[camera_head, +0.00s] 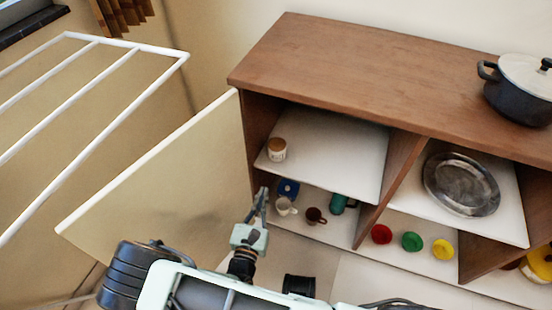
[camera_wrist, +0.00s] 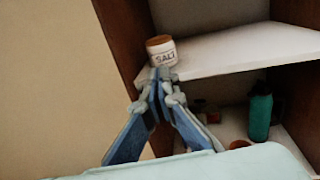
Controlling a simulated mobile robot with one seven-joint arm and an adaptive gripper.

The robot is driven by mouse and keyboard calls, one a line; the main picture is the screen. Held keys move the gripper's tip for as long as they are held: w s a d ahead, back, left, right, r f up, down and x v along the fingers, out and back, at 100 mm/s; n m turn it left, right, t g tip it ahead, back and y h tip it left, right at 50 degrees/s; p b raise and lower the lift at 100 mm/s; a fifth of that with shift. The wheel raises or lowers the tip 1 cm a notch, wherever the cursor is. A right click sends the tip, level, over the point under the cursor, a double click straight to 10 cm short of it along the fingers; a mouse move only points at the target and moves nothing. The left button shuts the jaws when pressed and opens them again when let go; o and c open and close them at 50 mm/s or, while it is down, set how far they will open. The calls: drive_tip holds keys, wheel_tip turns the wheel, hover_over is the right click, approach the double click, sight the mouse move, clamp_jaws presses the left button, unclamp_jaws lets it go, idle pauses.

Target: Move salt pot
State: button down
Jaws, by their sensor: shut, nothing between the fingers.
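The salt pot (camera_head: 277,149) is a small white jar with a brown lid, upright near the left end of the cabinet's upper white shelf (camera_head: 340,155). In the wrist view the salt pot (camera_wrist: 161,50) shows the word SALT, and the shelf (camera_wrist: 245,50) runs right from it. My gripper (camera_head: 263,192) is in front of the cabinet's left opening, below the salt pot's level in the head view. In the wrist view the fingertips (camera_wrist: 160,73) meet just below the salt pot in the picture. My gripper is shut and empty; whether it touches the shelf edge I cannot tell.
An open cabinet door (camera_head: 160,165) stands left of my arm. On the lower shelf are a white mug (camera_head: 286,206), a brown mug (camera_head: 316,216) and a teal flask (camera_head: 337,203), which shows in the wrist view (camera_wrist: 260,112). A metal plate (camera_head: 461,184) lies on the right shelf. A pot (camera_head: 518,90) stands on top.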

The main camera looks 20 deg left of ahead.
sight(275, 154)
drive_tip(key=w+b, duration=0.1)
drive_tip(key=w, duration=0.3)
drive_tip(key=w+b, duration=0.1)
drive_tip(key=w, duration=0.3)
drive_tip(key=w+a+b, duration=0.1)
drive_tip(key=w, duration=0.4)
drive_tip(key=shift+w, duration=0.45)
drive_tip(key=shift+w+a, duration=0.1)
drive_tip(key=shift+w, duration=1.15)
drive_tip(key=shift+s, duration=0.1)
drive_tip(key=shift+s, duration=0.4)
drive_tip(key=s+d+p, duration=0.1)
drive_tip(key=s+p, duration=0.1)
drive_tip(key=s, duration=1.1)
drive_tip(key=shift+p, duration=0.3)
